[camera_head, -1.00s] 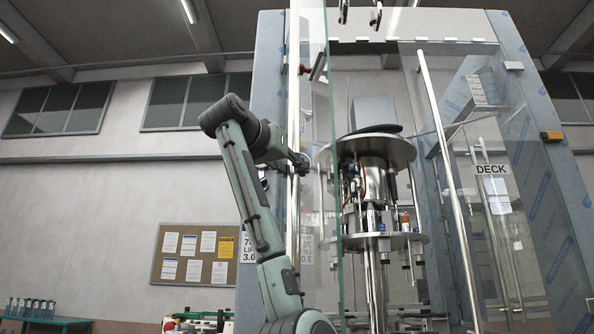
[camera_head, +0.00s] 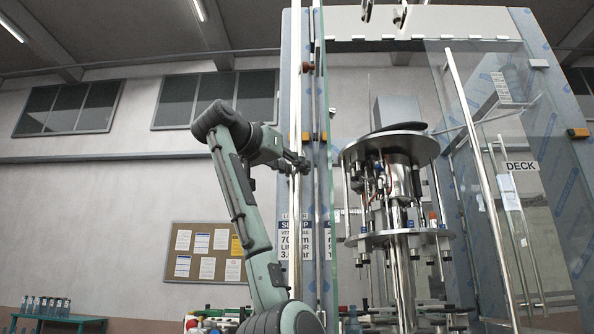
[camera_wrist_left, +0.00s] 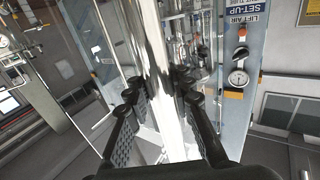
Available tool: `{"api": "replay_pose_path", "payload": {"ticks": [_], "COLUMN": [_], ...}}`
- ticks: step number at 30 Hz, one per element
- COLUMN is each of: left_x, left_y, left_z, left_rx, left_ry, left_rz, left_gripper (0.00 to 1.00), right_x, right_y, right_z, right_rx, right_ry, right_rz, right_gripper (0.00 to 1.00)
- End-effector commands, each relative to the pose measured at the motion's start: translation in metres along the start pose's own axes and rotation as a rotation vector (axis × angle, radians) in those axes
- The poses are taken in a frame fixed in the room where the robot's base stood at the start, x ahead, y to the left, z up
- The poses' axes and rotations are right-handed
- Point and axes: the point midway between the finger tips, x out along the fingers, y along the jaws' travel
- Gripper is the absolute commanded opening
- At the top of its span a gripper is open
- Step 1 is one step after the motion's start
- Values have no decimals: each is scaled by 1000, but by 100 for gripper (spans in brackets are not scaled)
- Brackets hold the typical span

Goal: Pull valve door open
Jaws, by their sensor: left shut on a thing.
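The glass valve door (camera_head: 326,215) on the left of the machine is swung out and appears almost edge-on in the head view. Its long vertical metal handle bar (camera_head: 294,225) stands at the gripper. My left gripper (camera_head: 297,163) is shut on this bar at about mid-height. In the left wrist view, the shiny bar (camera_wrist_left: 158,50) runs between the dark fingers of the gripper (camera_wrist_left: 160,95). The valve carousel (camera_head: 395,190), with round metal plates and several valves, shows inside the machine. My right gripper is not in view.
A second glass door (camera_head: 465,130) with a long bar handle and a DECK sign (camera_head: 521,166) is at the right. A notice board (camera_head: 207,252) hangs on the wall. A green table (camera_head: 60,318) with bottles stands at lower left.

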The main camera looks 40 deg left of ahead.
Motion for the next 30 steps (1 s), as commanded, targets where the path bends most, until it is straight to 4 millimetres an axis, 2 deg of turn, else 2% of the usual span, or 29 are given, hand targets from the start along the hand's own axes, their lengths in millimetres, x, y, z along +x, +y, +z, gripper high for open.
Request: {"api": "replay_pose_path", "payload": {"ticks": [14,15,21,30], "left_x": [-2,-2,-2,-2], "left_y": [2,2,1,0], "left_z": [-1,-1,-1,0], "left_rx": [2,2,1,0], "left_ry": [0,0,1,0], "left_rz": [11,11,10,7], "left_gripper": [0,20,44,44], "right_x": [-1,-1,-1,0], "right_y": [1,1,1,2], "right_z": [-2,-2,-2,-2], "right_rx": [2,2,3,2], "right_ry": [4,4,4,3], "right_rz": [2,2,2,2], "right_gripper": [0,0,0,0]}}
